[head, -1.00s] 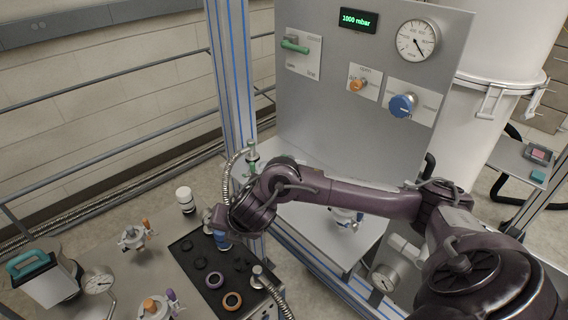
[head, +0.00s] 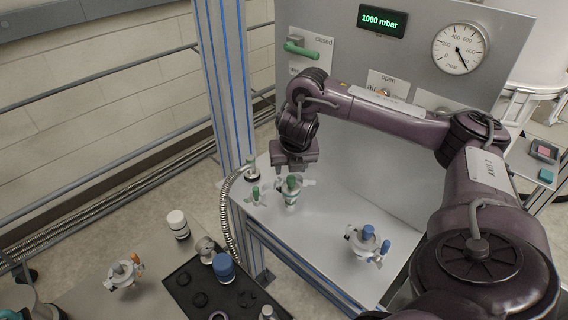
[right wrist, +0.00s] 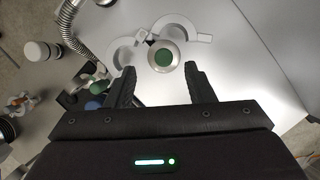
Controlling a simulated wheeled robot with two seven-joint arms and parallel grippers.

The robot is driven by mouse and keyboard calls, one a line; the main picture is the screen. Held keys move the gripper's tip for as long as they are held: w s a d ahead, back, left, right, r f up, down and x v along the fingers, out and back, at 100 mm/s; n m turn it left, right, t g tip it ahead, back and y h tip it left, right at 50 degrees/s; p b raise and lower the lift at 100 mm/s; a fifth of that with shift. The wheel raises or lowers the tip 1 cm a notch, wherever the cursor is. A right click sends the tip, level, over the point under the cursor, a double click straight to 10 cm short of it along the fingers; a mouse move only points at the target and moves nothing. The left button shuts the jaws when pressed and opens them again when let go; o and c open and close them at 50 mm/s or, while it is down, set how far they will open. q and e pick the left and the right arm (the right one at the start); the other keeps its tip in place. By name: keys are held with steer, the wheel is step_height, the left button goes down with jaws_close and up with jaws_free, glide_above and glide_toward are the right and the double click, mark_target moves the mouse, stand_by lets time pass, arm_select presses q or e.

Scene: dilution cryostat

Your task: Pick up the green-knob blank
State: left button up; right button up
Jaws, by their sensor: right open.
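The green-knob blank (head: 291,188) stands upright on the grey bench at the foot of the panel. From above, in the right wrist view, it is a green disc (right wrist: 163,58) in a metal ring. Pale clamp arms (right wrist: 187,37) spread to either side of it. My right gripper (head: 292,163) is open and points down just above the blank. In the right wrist view its fingertips (right wrist: 160,72) are on either side of the knob's near edge, apart from it, with nothing held. My left gripper is not in view.
A smaller green knob (head: 255,194) and a ribbed hose (head: 228,210) are left of the blank. A blue-knobbed clamped fitting (head: 368,240) stands to the right. A black tray (head: 190,298), a blue-topped piece (head: 223,268) and a white bottle (head: 177,224) are at lower left.

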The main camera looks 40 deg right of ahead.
mark_target(291, 177)
steer(key=f+b, duration=0.2)
steer(key=f, duration=0.1)
steer(key=shift+d+f+b, duration=0.25)
steer(key=shift+d+b, duration=0.05)
steer(key=shift+d, duration=0.05)
steer(key=shift+w+d+f+p, duration=0.2)
steer(key=shift+w+f+p, duration=0.15)
steer(key=shift+f, duration=0.15)
steer(key=shift+w+d+f+p, duration=0.2)
steer(key=shift+w+f+p, duration=0.1)
steer(key=shift+f, duration=0.15)
steer(key=shift+w+d+f, duration=0.15)
steer(key=shift+w+f, duration=0.05)
steer(key=shift+f, duration=0.3)
steer(key=shift+s, duration=0.1)
steer(key=shift+c, duration=1.1)
steer(key=c, duration=0.5)
jaws_close()
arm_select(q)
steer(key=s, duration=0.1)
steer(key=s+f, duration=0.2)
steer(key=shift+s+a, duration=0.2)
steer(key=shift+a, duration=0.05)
arm_select(e)
steer(key=shift+r, duration=0.1)
